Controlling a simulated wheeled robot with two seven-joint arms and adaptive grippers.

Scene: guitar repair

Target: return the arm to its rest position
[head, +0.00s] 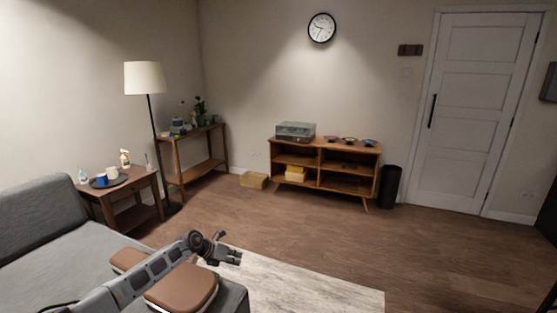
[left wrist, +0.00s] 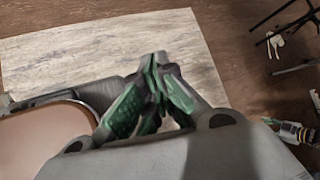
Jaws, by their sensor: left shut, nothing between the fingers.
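My left arm reaches in from the lower left in the head view, over the grey sofa (head: 40,215). Its gripper (head: 236,258) is out past the brown padded pieces, above the pale rug. In the left wrist view the green-padded fingers (left wrist: 155,62) are together at the tips, with nothing between them.
The pale rug (head: 325,292) lies on the wood floor, which is clear toward the shelf (head: 322,160). A brown padded piece (head: 182,287) is beside my arm. A side table (head: 130,182) holds cups.

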